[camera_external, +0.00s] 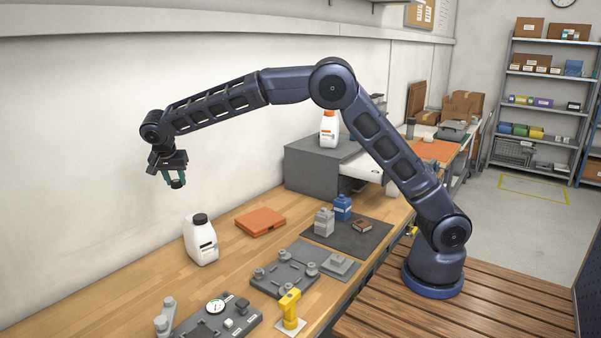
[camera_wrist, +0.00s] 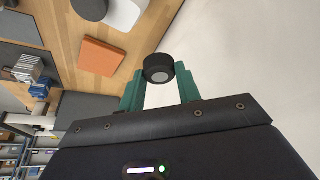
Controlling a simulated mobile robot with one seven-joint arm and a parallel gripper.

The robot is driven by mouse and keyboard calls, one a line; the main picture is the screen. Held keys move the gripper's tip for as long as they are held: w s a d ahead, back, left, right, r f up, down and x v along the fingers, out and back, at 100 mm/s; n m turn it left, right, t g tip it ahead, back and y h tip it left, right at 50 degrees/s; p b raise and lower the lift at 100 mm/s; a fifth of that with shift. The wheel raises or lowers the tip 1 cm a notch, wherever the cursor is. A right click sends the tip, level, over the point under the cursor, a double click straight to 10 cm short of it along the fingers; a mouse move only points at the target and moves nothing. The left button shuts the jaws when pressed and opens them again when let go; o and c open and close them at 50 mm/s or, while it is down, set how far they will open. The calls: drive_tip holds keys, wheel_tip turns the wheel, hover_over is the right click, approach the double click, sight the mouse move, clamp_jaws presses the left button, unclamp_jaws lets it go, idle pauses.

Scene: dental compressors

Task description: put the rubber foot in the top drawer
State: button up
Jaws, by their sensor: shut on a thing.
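The rubber foot (camera_external: 177,184) is a small black cylinder held between the teal fingers of my gripper (camera_external: 174,178). It is high above the left part of the workbench, apart from everything else. In the wrist view the rubber foot (camera_wrist: 159,69) sits at the fingertips of my gripper (camera_wrist: 160,78), with a grey round face showing. A grey cabinet (camera_external: 308,168) stands at the back of the bench. A pale drawer (camera_external: 362,168) seems to stick out of its right side, partly hidden by my arm. The drawer's inside cannot be made out.
A white bottle (camera_external: 201,240) with a black cap stands below my gripper. An orange case (camera_external: 260,221) lies beside it. A white bottle (camera_external: 328,130) stands on the cabinet. Grey and blue bottles stand on a dark mat (camera_external: 350,236). Grey fixtures and a yellow part (camera_external: 289,305) are in front.

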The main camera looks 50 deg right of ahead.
drive_tip(key=d+r+m+g, duration=0.1)
drive_tip(key=d+r+m, duration=0.15)
drive_tip(key=d, duration=1.05)
drive_tip(key=d+r+m+g, duration=0.1)
drive_tip(key=d+r+m, duration=0.15)
drive_tip(key=d, duration=1.05)
drive_tip(key=s+d+r+m+g, duration=0.1)
drive_tip(key=s+d+r+m, duration=0.1)
drive_tip(key=s+d, duration=0.8)
drive_tip(key=s+d+r+m+g, duration=0.1)
drive_tip(key=s+d+r+m, duration=0.15)
drive_tip(key=d, duration=1.25)
drive_tip(key=s+d+r+m, duration=0.1)
drive_tip(key=s+d+m, duration=0.2)
drive_tip(key=s+d, duration=0.7)
drive_tip(key=s+d+m+g, duration=0.2)
drive_tip(key=s+d+m, duration=0.2)
drive_tip(key=s+d, duration=1.2)
drive_tip(key=f, duration=1.3)
drive_tip(key=s+a+f, duration=0.1)
drive_tip(key=f, duration=0.6)
drive_tip(key=shift+a, duration=0.1)
